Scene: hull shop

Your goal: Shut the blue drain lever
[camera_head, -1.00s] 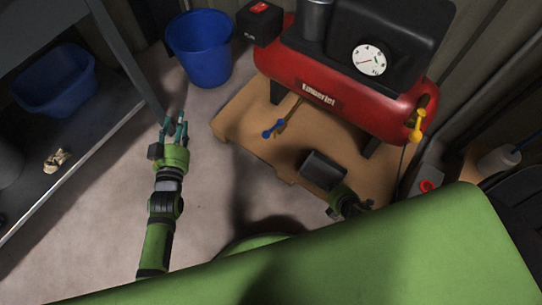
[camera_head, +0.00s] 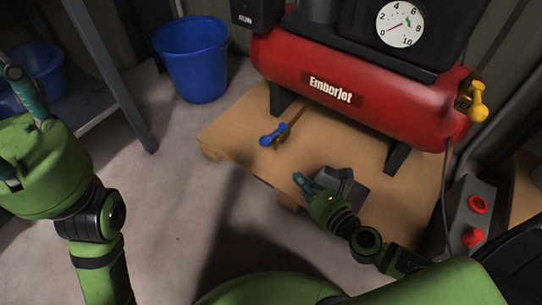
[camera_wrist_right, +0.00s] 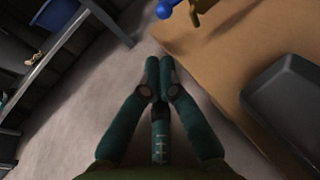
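The blue drain lever (camera_head: 273,134) sits low under the red compressor tank (camera_head: 350,90), near the front edge of the wooden board. It also shows at the top edge of the right wrist view (camera_wrist_right: 166,9), partly cut off. My right gripper (camera_head: 304,183) is in front of the lever and to its right, apart from it. Its fingertips are together with nothing between them in the right wrist view (camera_wrist_right: 159,66). My left gripper (camera_head: 14,125) is at the left edge, close to the camera, with its fingers spread and empty.
The wooden board (camera_head: 225,135) carries the compressor and a dark grey box (camera_head: 350,190) beside my right gripper. A blue bucket (camera_head: 192,60) stands behind left. A grey shelf (camera_head: 110,70) is at left.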

